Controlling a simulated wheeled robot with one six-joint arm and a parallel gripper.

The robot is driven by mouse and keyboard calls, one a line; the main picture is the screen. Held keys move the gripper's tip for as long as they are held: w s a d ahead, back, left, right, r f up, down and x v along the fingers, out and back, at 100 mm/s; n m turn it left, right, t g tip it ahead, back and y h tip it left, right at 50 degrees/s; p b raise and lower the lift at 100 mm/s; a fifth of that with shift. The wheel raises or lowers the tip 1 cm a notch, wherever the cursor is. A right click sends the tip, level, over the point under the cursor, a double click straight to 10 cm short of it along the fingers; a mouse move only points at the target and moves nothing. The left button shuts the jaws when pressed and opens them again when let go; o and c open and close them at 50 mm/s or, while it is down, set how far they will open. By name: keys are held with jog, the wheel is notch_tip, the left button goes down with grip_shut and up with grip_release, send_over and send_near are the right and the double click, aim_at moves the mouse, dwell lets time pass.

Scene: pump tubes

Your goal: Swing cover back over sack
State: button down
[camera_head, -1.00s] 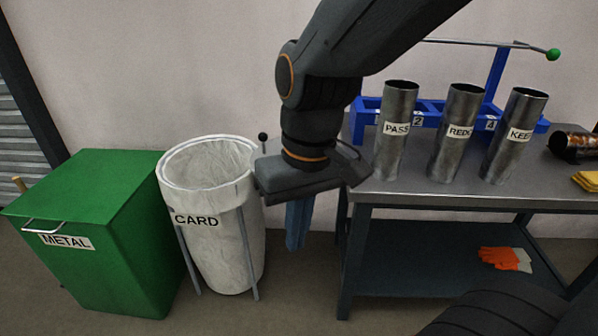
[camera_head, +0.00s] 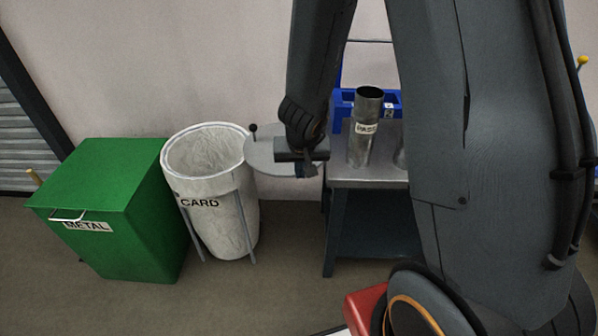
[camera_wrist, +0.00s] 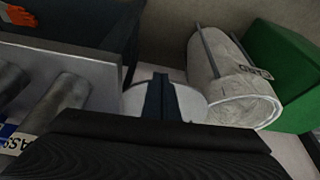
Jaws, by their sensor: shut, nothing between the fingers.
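The white sack (camera_head: 222,225) labelled CARD hangs in a stand with thin grey legs, and its round mouth is open. The cover (camera_head: 262,155) is a flat grey disc swung out to the right of the mouth, with a small black knob (camera_head: 253,128) standing on it. My gripper (camera_head: 306,172) is shut and empty at the cover's right side, and my wrist hides part of the disc. In the wrist view my fingers (camera_wrist: 160,98) show in front of the cover (camera_wrist: 191,103), with the sack (camera_wrist: 222,75) to the right. Whether the fingers touch the cover I cannot tell.
A green METAL bin (camera_head: 125,225) stands left of the sack. A steel table (camera_head: 345,180) with a PASS tube (camera_head: 363,145) and a blue rack (camera_head: 390,102) is to the right. My arm hides much of the table. The floor in front of the sack is clear.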

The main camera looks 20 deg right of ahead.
jog(key=w+d+f+b, duration=0.1)
jog(key=w+f+b, duration=0.4)
jog(key=w+f, duration=0.2)
jog(key=shift+b+x, duration=0.35)
jog(key=shift+x, duration=0.85)
jog(key=shift+d, duration=0.35)
